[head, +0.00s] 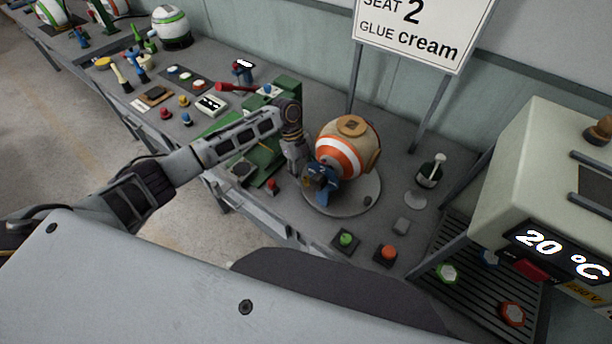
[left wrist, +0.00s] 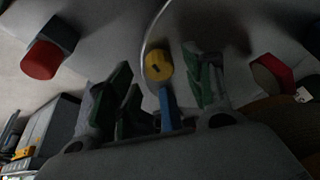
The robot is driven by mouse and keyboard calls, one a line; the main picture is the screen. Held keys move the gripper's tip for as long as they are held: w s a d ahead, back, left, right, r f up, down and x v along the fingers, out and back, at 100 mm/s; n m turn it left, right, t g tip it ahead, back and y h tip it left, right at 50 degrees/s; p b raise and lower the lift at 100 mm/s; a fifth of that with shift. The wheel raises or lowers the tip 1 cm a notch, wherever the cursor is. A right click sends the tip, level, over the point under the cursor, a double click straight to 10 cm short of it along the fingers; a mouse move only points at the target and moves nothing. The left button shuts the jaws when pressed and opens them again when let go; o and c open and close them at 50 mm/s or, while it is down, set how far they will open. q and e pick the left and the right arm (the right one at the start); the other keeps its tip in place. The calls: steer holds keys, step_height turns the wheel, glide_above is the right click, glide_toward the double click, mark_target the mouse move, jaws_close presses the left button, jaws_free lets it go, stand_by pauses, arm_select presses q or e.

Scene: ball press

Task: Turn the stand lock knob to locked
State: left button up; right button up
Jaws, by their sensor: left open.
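The stand (head: 345,206) is a round grey plate holding an orange-and-white ball (head: 336,150) with a tan cap on top. A blue clamp part (head: 322,186) sits at the ball's front left. My left gripper (head: 298,168) points down just left of the ball and clamp. In the left wrist view its open green-padded fingers (left wrist: 165,95) straddle a yellow round knob (left wrist: 157,65) with a dark mark and a blue piece (left wrist: 168,108) below it. The fingers look apart from the knob. I cannot tell whether this is the lock knob, or its setting. A small dark knob (head: 367,201) sits on the plate's right.
A green press (head: 262,160) stands left of the stand. Green (head: 345,239) and orange (head: 388,252) buttons lie in front. A small bottle (head: 430,171) and a box reading 20 °C (head: 520,170) are at right. A sign (head: 420,28) stands behind.

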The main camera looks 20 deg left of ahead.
arm_select(q)
steer(key=v, duration=1)
steer(key=shift+s, duration=0.1)
stand_by(0.6)
